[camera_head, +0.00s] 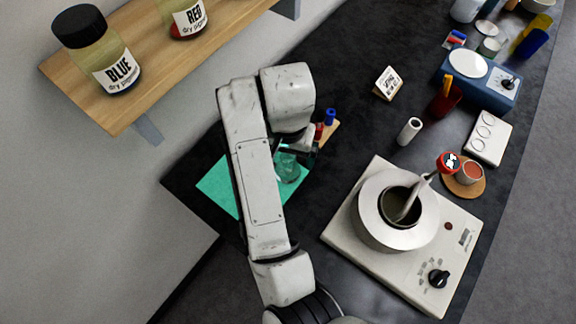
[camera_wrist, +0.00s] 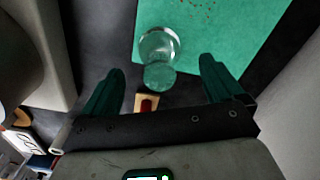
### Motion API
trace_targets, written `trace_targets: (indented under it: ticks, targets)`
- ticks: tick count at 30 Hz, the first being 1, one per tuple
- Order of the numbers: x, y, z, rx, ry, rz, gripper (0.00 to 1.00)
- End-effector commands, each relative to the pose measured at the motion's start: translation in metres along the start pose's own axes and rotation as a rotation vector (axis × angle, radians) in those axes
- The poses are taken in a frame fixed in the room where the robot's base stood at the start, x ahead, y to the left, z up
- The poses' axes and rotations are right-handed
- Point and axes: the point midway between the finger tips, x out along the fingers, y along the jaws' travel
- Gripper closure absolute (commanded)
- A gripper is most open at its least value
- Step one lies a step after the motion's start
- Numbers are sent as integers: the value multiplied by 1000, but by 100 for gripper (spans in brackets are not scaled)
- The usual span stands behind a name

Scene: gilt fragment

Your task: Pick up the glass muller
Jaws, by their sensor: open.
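The glass muller (camera_wrist: 159,52) is clear, with a round wide base and a narrower knob end. In the wrist view it is on the green mat (camera_wrist: 215,25), near the mat's edge, with its knob end toward my gripper. My gripper (camera_wrist: 160,85) is open, with one green-tinted finger on each side of the knob end and nothing held. In the head view the muller (camera_head: 287,168) shows beside my arm, partly hidden by my gripper (camera_head: 295,148). I cannot tell whether a finger touches it.
A wooden block with red and blue items (camera_head: 328,122) lies just beyond my gripper. A white cylinder (camera_head: 409,131) and a hotplate with a pot (camera_head: 335,235) stand to the right. A wooden shelf (camera_head: 150,95) with pigment jars overhangs at upper left.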

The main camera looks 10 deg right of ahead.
Motion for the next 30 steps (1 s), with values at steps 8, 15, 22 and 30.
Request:
trace_targets:
  ticks: [8,15,22,30]
  targets:
    - [29,0,0,0,0,-1,6]
    - [50,0,0,-1,1,-1,6]
    - [49,0,0,0,1,0,6]
    - [50,0,0,0,0,0,26]
